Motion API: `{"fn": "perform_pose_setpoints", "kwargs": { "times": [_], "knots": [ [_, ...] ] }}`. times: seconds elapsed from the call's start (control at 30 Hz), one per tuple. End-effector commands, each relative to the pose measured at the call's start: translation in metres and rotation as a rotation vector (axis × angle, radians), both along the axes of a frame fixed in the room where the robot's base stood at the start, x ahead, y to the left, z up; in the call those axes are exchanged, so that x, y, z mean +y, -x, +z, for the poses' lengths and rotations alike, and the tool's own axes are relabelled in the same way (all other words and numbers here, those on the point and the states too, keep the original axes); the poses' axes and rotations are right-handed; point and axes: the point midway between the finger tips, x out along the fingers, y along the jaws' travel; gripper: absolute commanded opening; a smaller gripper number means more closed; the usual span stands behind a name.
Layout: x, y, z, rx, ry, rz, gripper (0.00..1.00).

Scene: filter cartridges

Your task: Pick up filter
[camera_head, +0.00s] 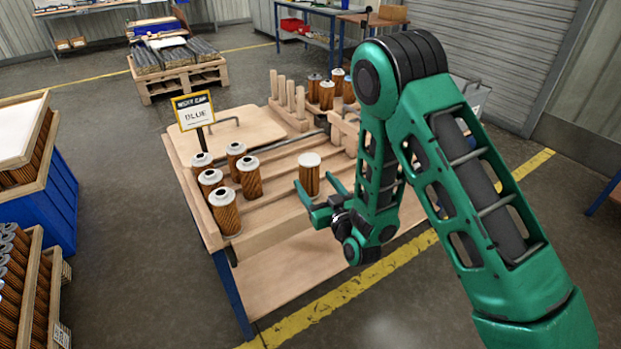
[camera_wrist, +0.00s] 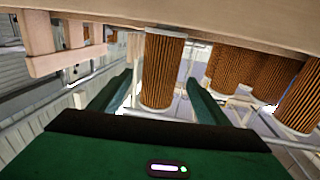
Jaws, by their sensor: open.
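A filter (camera_head: 309,174) with a copper-brown pleated body and a plain white top stands upright on the wooden table, apart from the others. My gripper (camera_head: 318,193) is open at its near side, its green fingers pointing towards it. In the wrist view, which looks upside down, this filter (camera_wrist: 160,70) appears between the two fingers of my gripper (camera_wrist: 160,95). I cannot tell whether the fingers touch it. Several more filters (camera_head: 225,212) with grey, holed tops stand in a group to the left. In the wrist view several filters (camera_wrist: 232,72) show at the right.
Wooden pegs (camera_head: 290,97) and several filters (camera_head: 327,95) stand at the back. Wooden rails cross the table (camera_head: 285,265). A blue crate (camera_head: 60,205) of filters is at the left.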

Motion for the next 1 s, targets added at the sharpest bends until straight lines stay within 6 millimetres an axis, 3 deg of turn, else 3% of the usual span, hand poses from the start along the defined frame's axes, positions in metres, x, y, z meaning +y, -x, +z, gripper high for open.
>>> {"fn": "perform_pose_setpoints", "kwargs": {
  "times": [0.3, 0.63, 0.67, 0.83, 1.0],
  "knots": [
    [0.014, -0.038, 0.005, 0.0, -0.001, -0.002, 0.7],
    [0.019, -0.042, 0.005, 0.0, 0.0, 0.0, 0.7],
    [0.019, -0.042, 0.005, 0.0, 0.0, 0.0, 0.67],
    [0.019, -0.042, 0.005, 0.0, 0.0, 0.0, 0.27],
    [0.018, -0.042, 0.005, 0.0, 0.0, 0.0, 0.23]
  ]
}}
